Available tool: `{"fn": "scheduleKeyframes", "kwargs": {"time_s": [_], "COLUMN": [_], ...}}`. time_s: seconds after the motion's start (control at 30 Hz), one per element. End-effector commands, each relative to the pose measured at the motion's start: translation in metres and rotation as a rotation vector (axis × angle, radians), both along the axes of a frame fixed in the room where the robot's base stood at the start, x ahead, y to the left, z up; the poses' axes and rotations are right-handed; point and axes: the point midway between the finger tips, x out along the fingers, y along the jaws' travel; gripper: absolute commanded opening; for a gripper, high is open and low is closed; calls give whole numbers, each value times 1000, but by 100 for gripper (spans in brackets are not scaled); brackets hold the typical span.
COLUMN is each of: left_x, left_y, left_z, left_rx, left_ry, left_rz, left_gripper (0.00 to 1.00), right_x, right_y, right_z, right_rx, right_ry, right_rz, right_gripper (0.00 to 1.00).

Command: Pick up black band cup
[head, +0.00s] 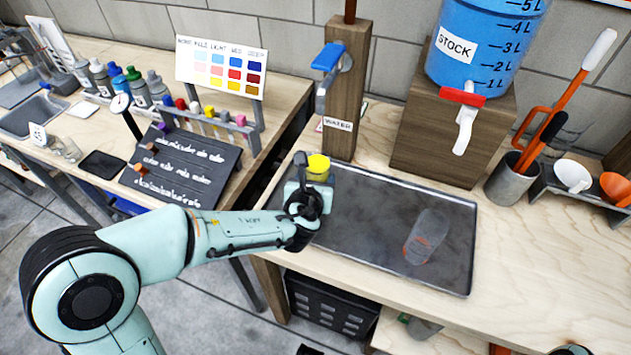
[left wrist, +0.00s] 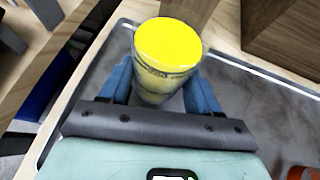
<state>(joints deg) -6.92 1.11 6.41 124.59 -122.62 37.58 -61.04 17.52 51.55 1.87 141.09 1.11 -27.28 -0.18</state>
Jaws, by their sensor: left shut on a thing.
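A clear cup with yellow filling its top (head: 318,167) is at the left end of the dark metal tray (head: 365,205), below the water tap. In the left wrist view this cup (left wrist: 160,82) stands between the blue finger pads, with a thin dark line around it just under the yellow. My left gripper (head: 316,188) is shut on it; the fingers hide its lower part in the head view. I cannot tell if its base touches the tray. A second clear cup (head: 427,237) with an orange-red band is on the tray's right part.
The wooden post with the blue-handled tap (head: 333,57) rises just behind the held cup. The blue stock tank (head: 480,45) with its white spout (head: 466,130) stands behind the tray. The tray's middle is clear. A metal tool holder (head: 510,180) stands at right.

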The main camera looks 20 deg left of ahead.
Motion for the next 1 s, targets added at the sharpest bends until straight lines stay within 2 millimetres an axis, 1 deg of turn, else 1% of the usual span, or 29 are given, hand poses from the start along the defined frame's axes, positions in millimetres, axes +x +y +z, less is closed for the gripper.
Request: {"fn": "scheduleKeyframes", "kwargs": {"time_s": [0.03, 0.43, 0.7, 1.0], "left_x": [0, 0, 0, 0], "left_y": [0, -1, -1, 0], "left_z": [7, 42, 64, 80], "left_rx": [1, 0, 0, -1], "left_ry": [-4, -5, -3, -2], "left_rz": [-1, -2, -2, 0], "left_gripper": [22, 22, 22, 22], "right_x": [-3, -25, -28, -31], "right_y": [1, 11, 11, 11], "right_z": [4, 24, 32, 37], "right_rx": [4, 32, 33, 34], "right_ry": [7, 68, 80, 91], "right_rz": [3, 29, 30, 32], "right_gripper": [43, 43, 43, 43]}}
